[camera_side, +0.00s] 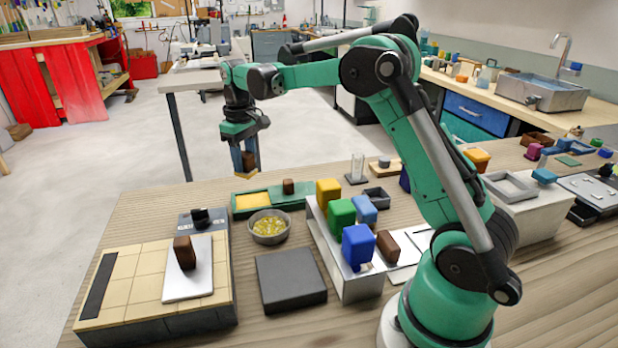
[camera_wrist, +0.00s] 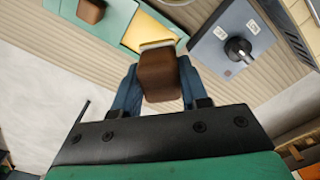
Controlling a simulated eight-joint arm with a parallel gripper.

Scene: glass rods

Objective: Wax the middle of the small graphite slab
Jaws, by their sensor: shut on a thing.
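My gripper (camera_side: 246,168) is shut on a brown block (camera_side: 249,160) and holds it in the air above the far edge of the bench. In the wrist view the block (camera_wrist: 160,78) sits between the blue fingers, with a pale layer on its far end. A dark grey square slab (camera_side: 290,280), which looks like the graphite slab, lies flat at the front of the bench, well away from my gripper. A green tray (camera_side: 238,213) with a yellow pad (camera_side: 254,202) and another brown block (camera_side: 288,186) lies nearer; its yellow pad shows in the wrist view (camera_wrist: 146,33).
A bowl of yellow bits (camera_side: 268,228) stands between tray and slab. Left are a tiled board (camera_side: 130,275), a white plate (camera_side: 202,278) bearing a brown block (camera_side: 184,252), and a grey box with a black knob (camera_side: 201,218). A raised stand (camera_side: 355,287) with coloured blocks borders the slab's right.

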